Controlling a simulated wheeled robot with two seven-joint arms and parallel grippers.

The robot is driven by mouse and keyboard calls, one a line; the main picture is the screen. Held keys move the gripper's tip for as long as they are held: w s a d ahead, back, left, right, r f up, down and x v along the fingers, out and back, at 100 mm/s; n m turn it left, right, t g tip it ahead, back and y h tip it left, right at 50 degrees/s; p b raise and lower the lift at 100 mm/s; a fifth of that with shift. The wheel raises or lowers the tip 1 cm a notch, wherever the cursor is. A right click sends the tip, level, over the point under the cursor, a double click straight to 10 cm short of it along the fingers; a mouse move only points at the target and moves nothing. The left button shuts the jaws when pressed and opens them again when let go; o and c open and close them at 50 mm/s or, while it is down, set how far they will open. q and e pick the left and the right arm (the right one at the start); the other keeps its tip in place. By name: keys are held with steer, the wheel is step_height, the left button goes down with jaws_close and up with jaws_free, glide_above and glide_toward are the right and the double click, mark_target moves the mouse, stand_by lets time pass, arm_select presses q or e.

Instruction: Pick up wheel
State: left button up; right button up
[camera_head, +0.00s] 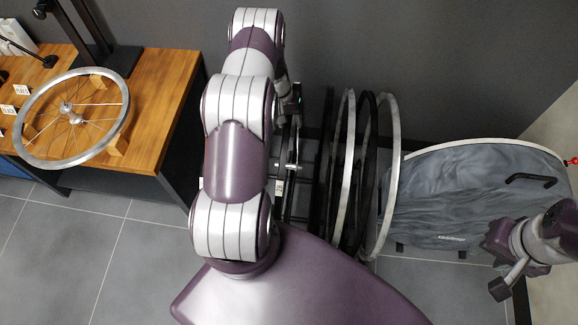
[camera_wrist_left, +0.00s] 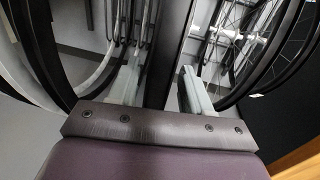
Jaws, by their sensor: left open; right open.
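A silver spoked wheel (camera_head: 26,122) lies on wooden blocks on the bench at the left. Several upright wheels and rims, black and silver (camera_head: 392,180), stand in a row right of my left arm. My left gripper (camera_wrist_left: 160,88) is open; its pale fingers point toward the row, with a dark upright bar between or behind them. Dark tyres (camera_wrist_left: 40,50) curve past on the left, and a spoked wheel (camera_wrist_left: 235,35) shows on the right. In the head view my arm mostly hides this gripper. My right gripper (camera_head: 505,268) is open and empty at the lower right.
The wooden bench (camera_head: 160,100) carries small signs and a black stand (camera_head: 100,45). A grey fabric bag or cover (camera_head: 470,195) stands right of the wheel row, near my right gripper. The tiled floor (camera_head: 60,260) at the lower left is clear.

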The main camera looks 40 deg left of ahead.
arm_select(q)
steer(key=shift+c, duration=0.4)
jaws_close()
stand_by(0.9)
